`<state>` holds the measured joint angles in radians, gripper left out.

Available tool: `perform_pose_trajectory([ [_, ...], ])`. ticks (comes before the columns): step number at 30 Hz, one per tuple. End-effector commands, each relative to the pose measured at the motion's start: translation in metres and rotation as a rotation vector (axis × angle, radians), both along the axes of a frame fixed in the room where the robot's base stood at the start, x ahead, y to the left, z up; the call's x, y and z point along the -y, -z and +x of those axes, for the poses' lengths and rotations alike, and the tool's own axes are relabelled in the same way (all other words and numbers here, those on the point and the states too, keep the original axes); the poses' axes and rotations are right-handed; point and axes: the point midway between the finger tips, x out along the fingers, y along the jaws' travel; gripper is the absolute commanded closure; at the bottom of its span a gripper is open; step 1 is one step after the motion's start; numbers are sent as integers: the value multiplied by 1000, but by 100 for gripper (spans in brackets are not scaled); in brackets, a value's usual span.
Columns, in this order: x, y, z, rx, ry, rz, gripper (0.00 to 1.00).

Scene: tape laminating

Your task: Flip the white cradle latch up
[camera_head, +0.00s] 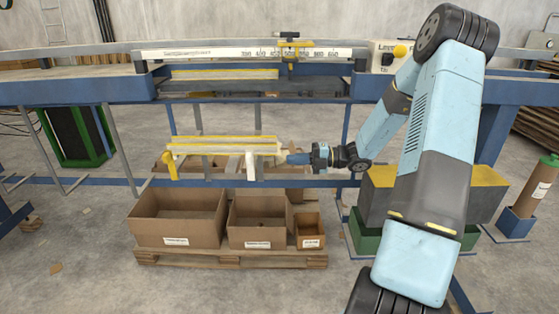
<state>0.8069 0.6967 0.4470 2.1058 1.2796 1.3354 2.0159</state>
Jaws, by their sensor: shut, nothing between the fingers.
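A long cradle (215,148) with yellow edges sits on the lower blue rail under the workbench, in the middle of the view. A white upright piece (250,164), which looks like the cradle latch, stands at its front right part and points downward from the cradle's edge. A yellow piece (171,163) hangs at the cradle's left end. My gripper (288,158) is shut and empty, at the cradle's right end and just right of the white piece. It points left. The small size hides whether the fingertips touch the cradle.
Open cardboard boxes (177,243) stand on a pallet (220,260) below the rail. The workbench (130,91) with a scale bar (210,54) lies above the cradle. A dark block with a yellow top (381,177) stands right, behind my arm.

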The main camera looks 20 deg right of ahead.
Motion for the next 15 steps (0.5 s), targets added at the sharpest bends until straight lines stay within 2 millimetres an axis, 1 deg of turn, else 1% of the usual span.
perform_pose_trajectory([
  [3, 13, 0, -4, 0, 0, 0, 100],
  [6, 20, 0, -6, 0, 0, 0, 100],
  [15, 23, 0, -7, 0, 0, 0, 100],
])
